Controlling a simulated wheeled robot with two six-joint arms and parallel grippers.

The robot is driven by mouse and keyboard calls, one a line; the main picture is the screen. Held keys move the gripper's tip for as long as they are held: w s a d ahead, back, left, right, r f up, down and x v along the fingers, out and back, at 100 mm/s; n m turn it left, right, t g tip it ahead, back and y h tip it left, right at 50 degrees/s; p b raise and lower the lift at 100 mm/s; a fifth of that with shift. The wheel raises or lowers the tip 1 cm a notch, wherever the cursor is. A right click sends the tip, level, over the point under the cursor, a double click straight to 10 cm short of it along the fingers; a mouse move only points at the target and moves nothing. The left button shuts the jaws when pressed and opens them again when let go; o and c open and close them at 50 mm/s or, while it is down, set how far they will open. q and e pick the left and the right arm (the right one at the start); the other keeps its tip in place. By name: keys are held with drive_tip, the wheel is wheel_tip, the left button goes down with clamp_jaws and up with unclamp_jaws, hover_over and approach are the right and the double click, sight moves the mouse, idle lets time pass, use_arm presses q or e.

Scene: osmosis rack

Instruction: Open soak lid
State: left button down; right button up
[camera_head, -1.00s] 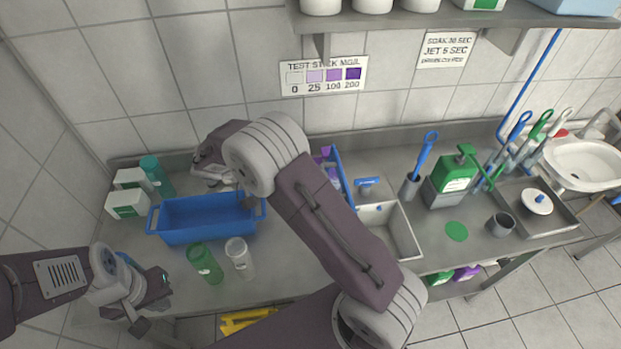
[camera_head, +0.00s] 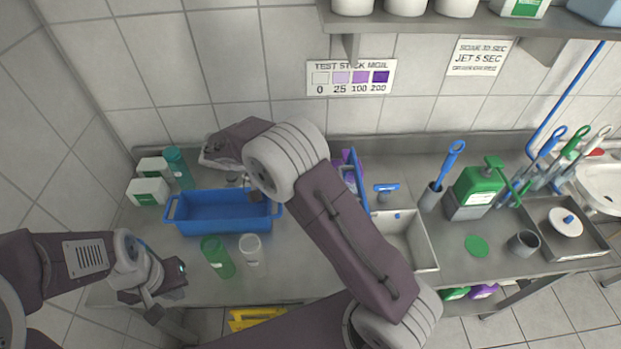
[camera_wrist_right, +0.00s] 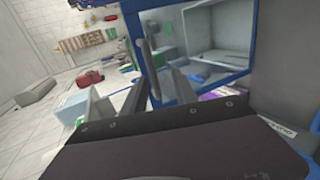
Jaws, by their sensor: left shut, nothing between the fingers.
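A blue-edged panel (camera_head: 359,181), which looks like the soak lid, stands upright on the counter behind my right arm; its lower part is hidden. In the right wrist view a blue frame (camera_wrist_right: 213,82) surrounds a grey panel, with a dark upright bar (camera_wrist_right: 151,65) at its left side; I cannot tell whether this is the same lid. The fingers of my right gripper (camera_wrist_right: 160,92) are apart, close to that bar, with no clear grip. My left gripper (camera_head: 165,290) is shut and empty near the counter's front left.
A blue tub (camera_head: 224,217) stands at the left, with a green cup (camera_head: 217,257) and a clear cup (camera_head: 251,250) before it. A shelf (camera_head: 450,22) hangs above.

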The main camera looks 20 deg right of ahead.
drive_tip(key=v, duration=0.6)
drive_tip(key=shift+b, duration=0.35)
drive_tip(key=shift+a+r, duration=0.1)
drive_tip(key=shift+a, duration=0.1)
